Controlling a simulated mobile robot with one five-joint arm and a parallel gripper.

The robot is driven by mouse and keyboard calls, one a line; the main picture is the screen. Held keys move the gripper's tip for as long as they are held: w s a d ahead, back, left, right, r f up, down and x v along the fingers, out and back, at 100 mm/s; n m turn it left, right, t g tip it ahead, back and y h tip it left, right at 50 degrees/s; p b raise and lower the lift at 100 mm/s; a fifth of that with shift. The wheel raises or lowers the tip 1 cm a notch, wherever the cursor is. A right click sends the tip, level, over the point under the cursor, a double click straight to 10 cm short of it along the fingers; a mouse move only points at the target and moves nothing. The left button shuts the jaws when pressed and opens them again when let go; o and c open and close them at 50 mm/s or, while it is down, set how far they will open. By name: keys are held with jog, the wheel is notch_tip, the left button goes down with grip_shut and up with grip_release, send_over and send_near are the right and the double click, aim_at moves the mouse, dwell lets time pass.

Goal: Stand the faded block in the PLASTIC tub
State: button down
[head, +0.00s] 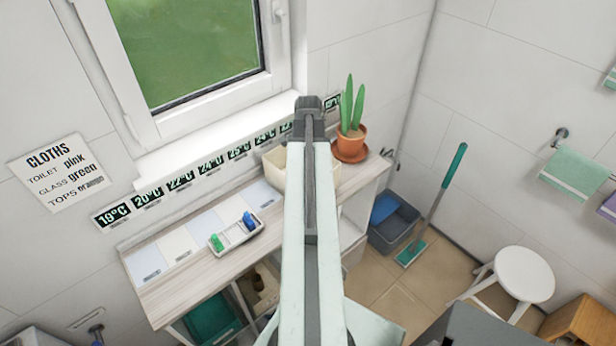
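My pale arm reaches up the middle of the picture and ends in a dark joint over the back of the counter. My gripper cannot be made out. I cannot pick out a faded block. A cream tub (274,158) stands on the counter, partly hidden behind my arm; its contents are hidden and no word PLASTIC is readable. A small white tray (238,235) on the counter holds a green piece (216,242) and a blue piece (249,221). Pale panels (178,245) with labels too small to read lie on the counter to its left.
A potted plant (351,130) stands at the counter's right end. Temperature strips run along the wall. A grey bin (394,223) with something blue, a green mop (411,251) and a white stool (523,275) stand on the floor. The counter's left front (160,300) is bare.

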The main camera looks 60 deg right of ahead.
jog(key=shift+f, duration=0.9)
jog(key=shift+r, duration=0.25)
jog(key=shift+f, duration=0.25)
jog(key=c, duration=1.4)
grip_release()
jog(key=shift+r, duration=0.1)
jog(key=shift+c, duration=0.2)
notch_tip(320, 180, up, 12)
jog(key=p, duration=1.2)
jog(key=shift+r, duration=0.15)
